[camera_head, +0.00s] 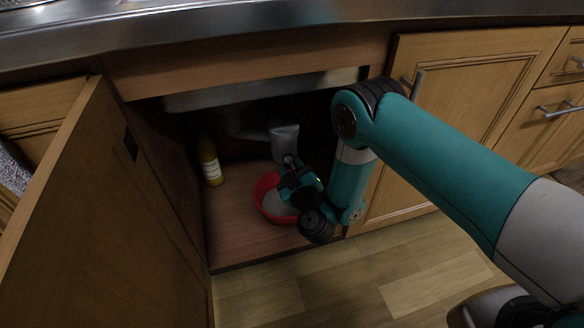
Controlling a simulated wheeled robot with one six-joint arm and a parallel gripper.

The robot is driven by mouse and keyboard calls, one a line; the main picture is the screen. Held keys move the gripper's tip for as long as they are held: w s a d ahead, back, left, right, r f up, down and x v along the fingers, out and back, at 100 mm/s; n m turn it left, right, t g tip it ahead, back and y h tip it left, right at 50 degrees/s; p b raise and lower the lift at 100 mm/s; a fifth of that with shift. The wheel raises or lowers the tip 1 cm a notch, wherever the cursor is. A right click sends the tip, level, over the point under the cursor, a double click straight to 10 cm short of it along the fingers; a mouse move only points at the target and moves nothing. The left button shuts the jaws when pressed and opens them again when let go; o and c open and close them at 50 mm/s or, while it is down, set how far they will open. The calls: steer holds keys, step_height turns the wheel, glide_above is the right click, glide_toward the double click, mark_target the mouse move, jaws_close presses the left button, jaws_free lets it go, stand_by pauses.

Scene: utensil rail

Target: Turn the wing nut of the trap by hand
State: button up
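The trap (285,136) is a pale grey fitting under the sink, inside the open cabinet. Its wing nut cannot be made out; the lower end of the trap is close to my gripper and partly hidden by it. My gripper (289,162) is inside the cabinet opening, just below the trap in the picture and above the red bowl. Its fingertips are small and dark here, so I cannot tell whether they are open, shut or touching the trap.
A red bowl (262,204) stands on the cabinet floor (236,236) below my gripper. A yellow bottle (210,164) stands upright to the left. The open door (110,215) bounds the left side; a closed door (470,90) is at the right. The sink underside (250,91) hangs above.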

steer(key=shift+s, duration=0.1)
steer(key=shift+s+r+p, duration=0.15)
steer(key=shift+s+p, duration=0.15)
steer(key=shift+p, duration=0.15)
steer(key=s+p, duration=0.1)
steer(key=s, duration=0.1)
steer(key=s+d+p, duration=0.1)
steer(key=s+p, duration=0.1)
steer(key=s, duration=0.1)
steer(key=shift+d, duration=0.1)
steer(key=shift+s, duration=0.1)
